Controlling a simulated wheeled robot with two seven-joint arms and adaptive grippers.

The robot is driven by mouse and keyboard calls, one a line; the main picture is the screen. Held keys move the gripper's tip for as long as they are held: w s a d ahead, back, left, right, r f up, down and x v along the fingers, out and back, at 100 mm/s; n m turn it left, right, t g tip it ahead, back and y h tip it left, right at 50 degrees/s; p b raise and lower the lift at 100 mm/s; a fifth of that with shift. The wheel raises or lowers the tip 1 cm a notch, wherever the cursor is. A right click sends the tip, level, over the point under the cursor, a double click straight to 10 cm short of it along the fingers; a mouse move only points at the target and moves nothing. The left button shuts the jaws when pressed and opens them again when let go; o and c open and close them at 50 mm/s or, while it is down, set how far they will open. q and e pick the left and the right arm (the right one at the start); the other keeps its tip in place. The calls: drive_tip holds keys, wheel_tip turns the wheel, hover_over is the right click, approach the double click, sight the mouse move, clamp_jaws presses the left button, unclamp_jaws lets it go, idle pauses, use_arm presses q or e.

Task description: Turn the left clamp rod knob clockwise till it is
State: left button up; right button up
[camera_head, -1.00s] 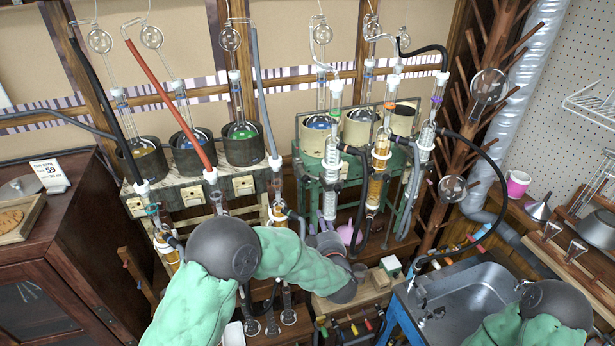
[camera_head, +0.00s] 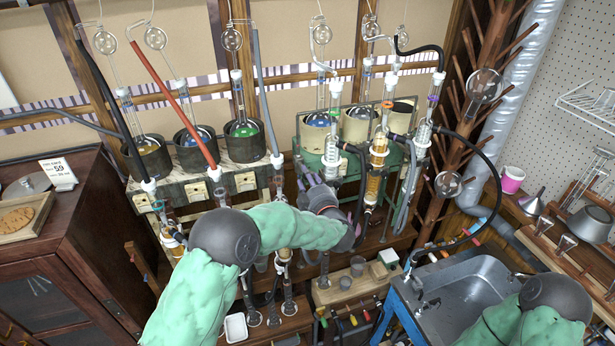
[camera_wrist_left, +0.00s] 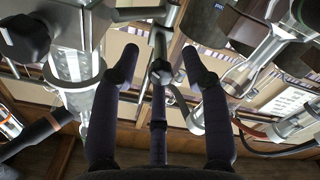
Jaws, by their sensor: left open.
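My left gripper (camera_head: 304,172) is raised in front of the left side of the green reflux stand (camera_head: 308,132). In the left wrist view its dark fingers (camera_wrist_left: 158,65) are spread open and hold nothing. A metal clamp rod end (camera_wrist_left: 160,70) lies between the fingertips in that picture; I cannot tell whether they touch it. A black lobed knob (camera_wrist_left: 25,38) with a white mark is at the upper left, beside a glass condenser (camera_wrist_left: 78,75) and outside the fingers. I cannot tell which knob is the left clamp rod's. My right gripper is out of view.
Glass condensers with hoses stand close around the left gripper, including an amber one (camera_head: 375,165) to its right. A wooden stand with small cups (camera_head: 345,283) is below. A metal sink (camera_head: 460,295) is at lower right. A dark cabinet (camera_head: 75,235) is at left.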

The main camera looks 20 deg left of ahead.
use_arm(q)
drive_tip(key=shift+w+a, duration=0.35)
clamp_jaws()
drive_tip(key=shift+r+m, duration=0.1)
drive_tip(key=shift+m, duration=0.4)
drive_tip(key=m+p, duration=0.2)
drive_tip(key=m, duration=0.3)
drive_tip(key=shift+m+p, duration=0.3)
drive_tip(key=shift+p, duration=0.1)
drive_tip(key=m+p, duration=0.2)
drive_tip(key=m, duration=0.3)
drive_tip(key=shift+m, duration=0.4)
drive_tip(key=shift+p, duration=0.3)
